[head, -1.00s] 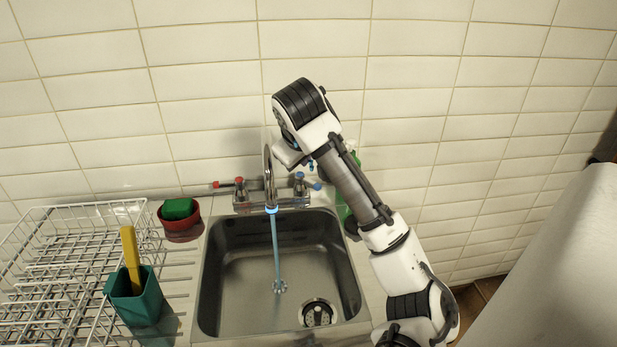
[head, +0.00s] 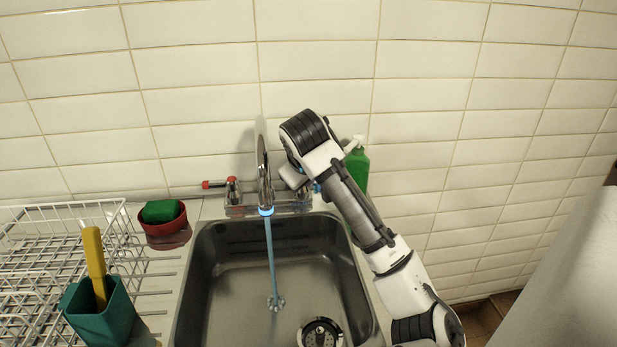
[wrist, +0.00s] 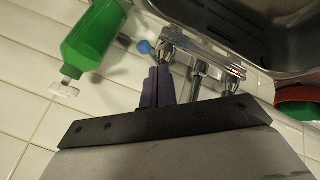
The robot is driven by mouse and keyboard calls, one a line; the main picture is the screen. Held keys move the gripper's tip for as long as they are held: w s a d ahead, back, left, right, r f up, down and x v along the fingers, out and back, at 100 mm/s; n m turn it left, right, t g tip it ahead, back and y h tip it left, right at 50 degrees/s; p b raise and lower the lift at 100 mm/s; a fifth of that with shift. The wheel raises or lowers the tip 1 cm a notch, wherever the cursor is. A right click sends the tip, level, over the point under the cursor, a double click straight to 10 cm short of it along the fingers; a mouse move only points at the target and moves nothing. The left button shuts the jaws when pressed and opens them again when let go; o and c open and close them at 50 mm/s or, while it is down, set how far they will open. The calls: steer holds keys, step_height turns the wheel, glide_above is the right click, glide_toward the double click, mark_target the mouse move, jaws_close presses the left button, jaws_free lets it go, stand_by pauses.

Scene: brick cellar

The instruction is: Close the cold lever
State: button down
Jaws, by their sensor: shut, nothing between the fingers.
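The cold lever, with its blue tip (wrist: 143,47), shows in the wrist view beside the chrome tap base (wrist: 205,52). In the head view my arm hides most of it; only a bit of blue (head: 317,188) shows. My gripper (wrist: 157,82) is shut and empty, its fingers close to the lever's chrome end; I cannot tell whether they touch. In the head view my gripper is just right of the spout (head: 263,175), fingertips hidden. A bluish stream of water (head: 271,260) runs from the spout. The red-tipped hot lever (head: 220,184) points left.
The steel sink (head: 190,290) lies below the tap. A green bottle (head: 357,170) stands behind my arm, close to the cold lever. A red bowl with a green sponge (head: 160,212), a teal holder (head: 105,320) and a wire rack (head: 40,215) are left. Tiled wall (head: 200,60) is behind.

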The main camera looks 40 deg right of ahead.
steer(key=p+x, duration=0.1)
steer(key=x, duration=0.6)
steer(key=shift+d+p, duration=0.15)
steer(key=shift+p, duration=0.15)
